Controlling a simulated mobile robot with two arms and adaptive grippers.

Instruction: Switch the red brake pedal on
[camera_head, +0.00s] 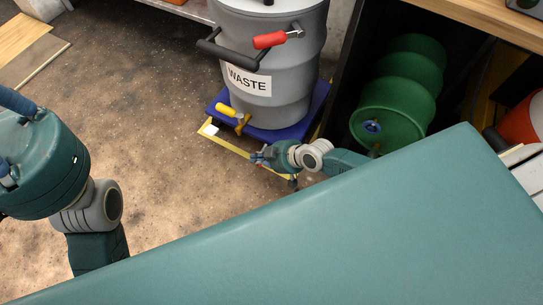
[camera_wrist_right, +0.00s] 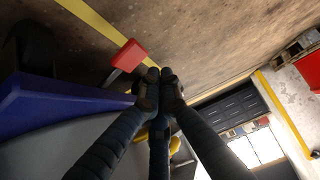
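The red brake pedal (camera_wrist_right: 128,57) shows in the right wrist view, above and left of the fingertips, over the brown floor. A small gap seems to separate it from them. In the head view I cannot make the pedal out. My right gripper (camera_head: 258,156) is beside the front right corner of the blue dolly (camera_head: 221,107), low near the floor. In the wrist view the fingers of my right gripper (camera_wrist_right: 160,88) are together at their tips, with nothing seen between them.
The grey WASTE drum (camera_head: 270,65) stands on the dolly. It has a black handle, a red lever (camera_head: 269,40) and a yellow-handled tap (camera_head: 229,110). A green drum (camera_head: 386,122) lies under a shelf to the right. The floor at left centre is clear.

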